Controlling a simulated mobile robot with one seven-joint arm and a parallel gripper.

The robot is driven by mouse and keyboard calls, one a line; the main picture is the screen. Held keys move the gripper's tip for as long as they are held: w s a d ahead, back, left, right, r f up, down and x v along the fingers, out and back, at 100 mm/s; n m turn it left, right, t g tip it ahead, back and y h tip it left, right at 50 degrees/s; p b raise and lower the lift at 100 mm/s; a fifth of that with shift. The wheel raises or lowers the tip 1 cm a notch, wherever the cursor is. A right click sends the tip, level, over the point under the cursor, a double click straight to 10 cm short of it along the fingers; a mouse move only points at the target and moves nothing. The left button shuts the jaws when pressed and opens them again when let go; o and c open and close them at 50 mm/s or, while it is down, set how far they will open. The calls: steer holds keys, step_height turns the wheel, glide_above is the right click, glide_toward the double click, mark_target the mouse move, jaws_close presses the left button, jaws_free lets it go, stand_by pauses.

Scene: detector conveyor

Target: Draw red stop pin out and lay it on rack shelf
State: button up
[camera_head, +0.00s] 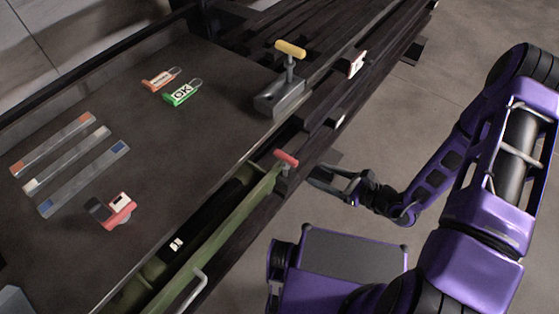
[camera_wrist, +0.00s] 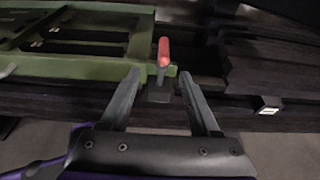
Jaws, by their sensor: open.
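In the wrist view the red pin (camera_wrist: 163,52) shows straight ahead, just beyond and between my fingertips. My gripper (camera_head: 318,178) is open and empty, close to the pin on its right side in the head view. In the wrist view my gripper (camera_wrist: 160,75) has its two fingers spread wide, with a dark block (camera_wrist: 160,93) below the pin between them. The pin's lower part is hidden in its seat. I cannot make out which surface is the rack shelf.
A dark table (camera_head: 190,130) holds orange and green OK tags (camera_head: 182,93), several flat bars (camera_head: 68,158) and a red device (camera_head: 118,208). A yellow-handled pin (camera_head: 290,50) stands in a grey block farther back. The green frame (camera_wrist: 75,66) runs beside the dark rails.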

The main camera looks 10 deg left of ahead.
glide_toward(278, 154)
steer(key=a+f, duration=0.1)
steer(key=w+a+f, duration=0.2)
steer(key=a, duration=0.1)
steer(key=shift+a+f, duration=0.1)
steer(key=shift+f, duration=0.05)
steer(key=shift+w+r+b+x, duration=0.15)
steer(key=shift+x, duration=1.25)
steer(key=shift+w+r+b+x, duration=0.1)
steer(key=shift+w+b+x, duration=0.05)
steer(key=shift+x, duration=1.3)
jaws_close()
